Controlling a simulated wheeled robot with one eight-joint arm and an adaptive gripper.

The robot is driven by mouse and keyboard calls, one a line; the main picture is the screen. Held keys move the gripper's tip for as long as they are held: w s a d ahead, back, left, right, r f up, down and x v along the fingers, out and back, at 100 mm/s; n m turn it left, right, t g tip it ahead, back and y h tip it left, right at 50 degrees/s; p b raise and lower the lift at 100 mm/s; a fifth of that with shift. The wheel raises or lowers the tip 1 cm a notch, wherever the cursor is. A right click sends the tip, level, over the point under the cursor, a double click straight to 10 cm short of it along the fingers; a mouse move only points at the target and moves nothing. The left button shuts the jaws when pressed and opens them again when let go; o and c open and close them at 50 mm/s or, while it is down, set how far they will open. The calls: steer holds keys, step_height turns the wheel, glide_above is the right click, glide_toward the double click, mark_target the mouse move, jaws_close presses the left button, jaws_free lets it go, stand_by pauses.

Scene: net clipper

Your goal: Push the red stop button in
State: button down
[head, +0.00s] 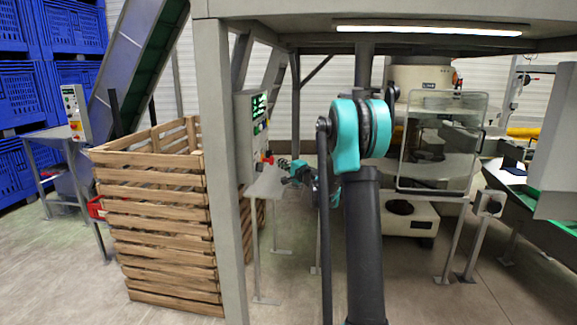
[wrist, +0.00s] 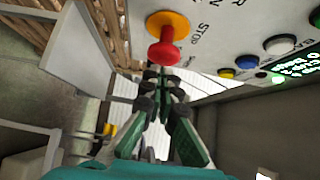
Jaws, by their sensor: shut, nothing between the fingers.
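The red stop button (wrist: 164,50) sits on a yellow-orange round base on the grey control panel (wrist: 215,40), with "STOP" lettering beside it in the wrist view. It stands out from the panel. My gripper (wrist: 160,75) is shut and empty, with its tips just below the button in the wrist view. I cannot tell whether the tips touch it. In the head view the button (head: 268,157) shows small and red at the lower side of the control box (head: 246,140), and my gripper (head: 285,164) is close to its right.
White, yellow, blue and green buttons and a lit green display (wrist: 298,66) share the panel. A slatted wooden crate (head: 160,220) and a grey post (head: 222,180) stand left of the box. A small grey table (head: 266,184) is below it.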

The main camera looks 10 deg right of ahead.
steer(key=shift+a, duration=0.3)
steer(key=shift+w+a, duration=0.2)
steer(key=shift+a, duration=0.35)
steer(key=shift+w+a, duration=0.15)
steer(key=shift+a, duration=0.4)
steer(key=shift+r, duration=0.1)
steer(key=shift+d, duration=0.35)
steer(key=w+d+v, duration=0.1)
steer(key=d+v, duration=0.1)
steer(key=v, duration=1.1)
steer(key=shift+w+d, duration=0.2)
steer(key=shift+d, duration=0.15)
